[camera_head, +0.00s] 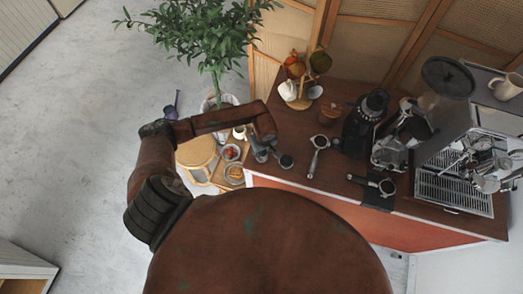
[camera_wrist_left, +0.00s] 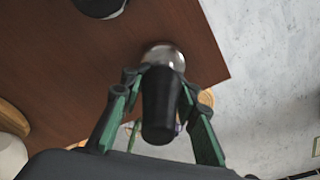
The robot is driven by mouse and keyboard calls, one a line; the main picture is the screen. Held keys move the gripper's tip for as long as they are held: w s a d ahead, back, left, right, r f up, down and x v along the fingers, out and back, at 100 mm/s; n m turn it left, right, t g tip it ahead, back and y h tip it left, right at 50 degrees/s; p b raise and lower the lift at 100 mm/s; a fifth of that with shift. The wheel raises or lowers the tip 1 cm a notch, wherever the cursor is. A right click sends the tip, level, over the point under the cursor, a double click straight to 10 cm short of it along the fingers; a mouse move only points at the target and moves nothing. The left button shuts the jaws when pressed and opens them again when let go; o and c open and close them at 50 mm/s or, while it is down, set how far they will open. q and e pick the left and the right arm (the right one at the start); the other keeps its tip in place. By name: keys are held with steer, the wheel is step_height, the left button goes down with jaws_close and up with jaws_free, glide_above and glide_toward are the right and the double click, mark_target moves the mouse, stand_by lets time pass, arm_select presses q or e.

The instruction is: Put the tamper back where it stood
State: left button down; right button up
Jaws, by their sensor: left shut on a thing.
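The tamper (camera_wrist_left: 160,108) shows in the left wrist view, with a black handle and a shiny silver base at its far end. My left gripper (camera_wrist_left: 158,112) is shut on its handle, with a green-edged finger on each side. The base shows against the brown counter (camera_wrist_left: 85,65), close to its corner; I cannot tell if it touches the top. In the head view my left gripper (camera_head: 264,150) is over the counter's left end. A small dark round thing (camera_head: 286,161) is just right of the fingers; I cannot tell if it is the tamper. My right gripper is not in view.
A portafilter (camera_head: 319,150) lies right of my left gripper, with the grinder (camera_head: 365,118) and espresso machine (camera_head: 470,150) further right. A mug tree (camera_head: 303,85) stands at the back. A plant (camera_head: 212,45) and a low table with food (camera_head: 233,171) are beyond the counter's left end.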

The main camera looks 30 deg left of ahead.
arm_select(q)
steer(key=shift+f+b, duration=0.2)
steer(key=shift+b, duration=0.1)
steer(key=c, duration=1.5)
jaws_free()
steer(key=shift+r, duration=0.55)
steer(key=r+b, duration=0.1)
steer(key=r, duration=0.2)
steer(key=d+r, duration=0.1)
steer(key=r, duration=0.3)
steer(key=s+r+b, duration=0.1)
steer(key=r, duration=0.3)
steer(key=shift+d+r+b, duration=0.1)
steer(key=shift+d+b, duration=0.15)
steer(key=shift+b, duration=0.1)
